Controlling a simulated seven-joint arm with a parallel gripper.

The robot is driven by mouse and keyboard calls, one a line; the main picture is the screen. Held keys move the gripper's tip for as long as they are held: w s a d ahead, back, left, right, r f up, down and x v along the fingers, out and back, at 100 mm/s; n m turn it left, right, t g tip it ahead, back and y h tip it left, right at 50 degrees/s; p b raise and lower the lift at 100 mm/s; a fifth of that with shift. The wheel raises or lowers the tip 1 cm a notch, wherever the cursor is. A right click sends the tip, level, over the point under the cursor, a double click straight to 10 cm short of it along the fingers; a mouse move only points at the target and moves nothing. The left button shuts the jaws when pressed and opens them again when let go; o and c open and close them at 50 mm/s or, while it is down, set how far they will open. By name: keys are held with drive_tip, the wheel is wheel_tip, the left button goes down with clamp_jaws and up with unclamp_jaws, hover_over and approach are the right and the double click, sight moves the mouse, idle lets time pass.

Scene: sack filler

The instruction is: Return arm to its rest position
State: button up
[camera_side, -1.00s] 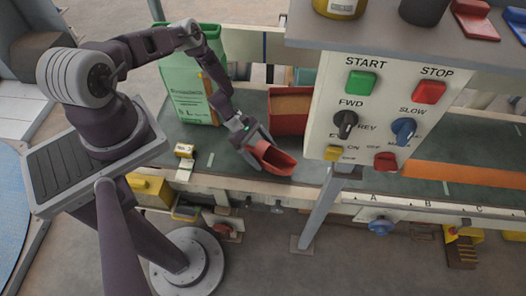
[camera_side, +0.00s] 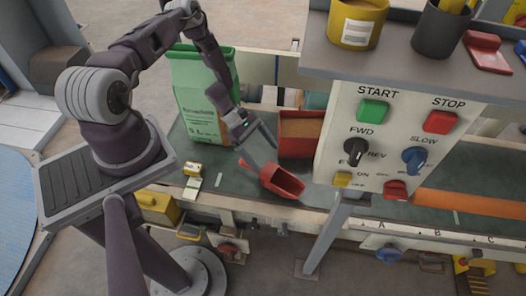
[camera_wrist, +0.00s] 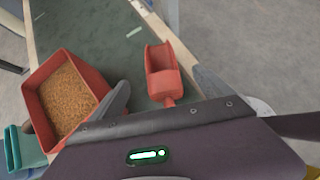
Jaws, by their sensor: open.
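The red scoop (camera_side: 282,181) lies on the green bench top (camera_side: 330,190) near its front edge. It also shows in the wrist view (camera_wrist: 160,62), its handle pointing towards my gripper. My gripper (camera_side: 258,155) is open and empty, just above and behind the scoop's handle. In the wrist view its two fingers (camera_wrist: 161,84) are spread wide, one on each side of the scoop. My arm arches up and over from the left of the side view.
A red bin of brown grain (camera_side: 300,132) stands right of my gripper. A green sack (camera_side: 203,95) stands behind my forearm. The control panel (camera_side: 400,140) and the shelf above it rise at the right.

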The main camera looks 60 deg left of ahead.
drive_tip(key=w+a+r+n+t+y, duration=0.1)
drive_tip(key=w+a+r+n+y, duration=0.2)
drive_tip(key=w+r+n, duration=0.3)
drive_tip(key=w+a+r+n+t+y, duration=0.1)
drive_tip(key=w+a+r+n+y, duration=0.15)
drive_tip(key=w+r, duration=0.45)
drive_tip(key=s+a+r+n+t+y, duration=0.1)
drive_tip(key=s+r+n+y, duration=0.15)
drive_tip(key=r+n, duration=0.7)
drive_tip(key=s+a+r+n+y, duration=0.1)
drive_tip(key=r+n+y, duration=0.35)
drive_tip(key=r, duration=0.85)
drive_tip(key=s+d+r+n, duration=0.4)
drive_tip(key=s+r+n, duration=0.6)
drive_tip(key=n, duration=0.3)
drive_tip(key=s+d+r+n+h, duration=0.1)
drive_tip(key=s+d+n+h, duration=0.1)
drive_tip(key=s+d+n, duration=0.4)
drive_tip(key=s+d+r+n+g+h, duration=0.1)
drive_tip(key=s+d+n, duration=0.5)
drive_tip(key=s, duration=0.6)
drive_tip(key=shift+s+n+h, duration=0.25)
drive_tip(key=shift+n+h, duration=0.4)
drive_tip(key=shift+n, duration=0.3)
